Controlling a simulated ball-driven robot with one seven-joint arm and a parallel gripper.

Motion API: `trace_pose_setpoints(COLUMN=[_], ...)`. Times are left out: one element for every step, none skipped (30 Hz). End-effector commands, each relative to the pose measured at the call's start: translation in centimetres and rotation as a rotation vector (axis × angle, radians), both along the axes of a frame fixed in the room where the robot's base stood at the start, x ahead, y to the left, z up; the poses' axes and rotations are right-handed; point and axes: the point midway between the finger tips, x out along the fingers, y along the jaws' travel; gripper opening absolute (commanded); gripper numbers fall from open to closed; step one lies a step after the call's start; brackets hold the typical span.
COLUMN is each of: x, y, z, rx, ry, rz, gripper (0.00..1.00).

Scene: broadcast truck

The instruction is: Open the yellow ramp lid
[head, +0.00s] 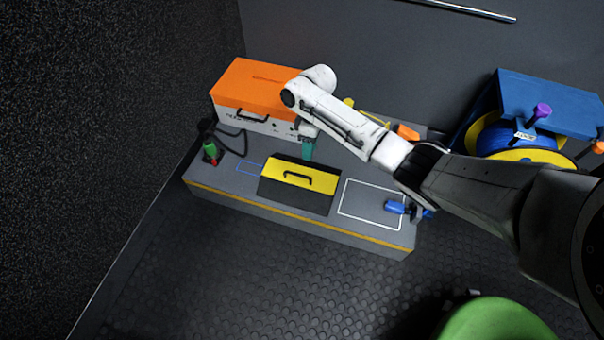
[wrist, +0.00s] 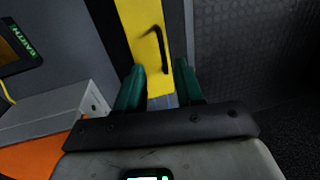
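The yellow ramp lid (head: 300,170) is on a dark, low block on the grey bench. It carries a black bar handle (head: 296,180). The lid looks closed, but I cannot be sure of its angle. My gripper (head: 308,153), with teal fingers, points down by the lid's back edge, on the side away from the handle. In the wrist view, my gripper (wrist: 160,67) is open and nothing is held. The yellow lid (wrist: 145,40) shows ahead between and beyond the fingers, with its handle (wrist: 161,48) farther on. Contact between fingers and lid cannot be told.
An orange-topped case (head: 255,85) stands behind the lid to the left. A green and red connector (head: 210,151) with a cable lies at left. A white outline (head: 345,198) and a blue connector (head: 396,207) are right of the lid. A cable reel (head: 510,140) stands farther right.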

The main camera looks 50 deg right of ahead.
Motion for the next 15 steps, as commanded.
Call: trace_pose_setpoints(x=[-0.1, -0.1, -0.2, -0.2, -0.2, -0.3, -0.3, -0.4, -0.4, -0.5, -0.5, -0.5, -0.6, -0.6, -0.6], y=[0.2, 0.3, 0.4, 0.5, 0.7, 0.8, 0.9, 1.0, 1.1, 1.2, 1.3, 1.4, 1.5, 1.5, 1.6], z=[-1.1, -1.6, -2.3, -2.9, -3.4, -4.2, -4.8, -5.3, -6.0, -6.5, -7.0, -7.5, -7.9, -8.2, -8.6], rx=[0.0, 0.001, 0.001, 0.002, 0.002, 0.002, 0.002, 0.001, 0.001, 0.001, 0.001, 0.0, 0.0, 0.0, 0.0], ry=[0.002, 0.001, 0.001, 0.002, 0.002, 0.001, 0.001, 0.002, 0.001, 0.001, 0.001, 0.001, 0.0, 0.0, -0.001], rz=[0.0, 0.0, 0.0, 0.0, 0.0, 0.0, -0.001, -0.001, -0.001, -0.001, -0.001, 0.0, 0.0, 0.0, 0.0], gripper=[0.37, 0.37, 0.37, 0.37, 0.37, 0.37, 0.37, 0.37, 0.37, 0.37, 0.37, 0.37, 0.37, 0.37, 0.37])
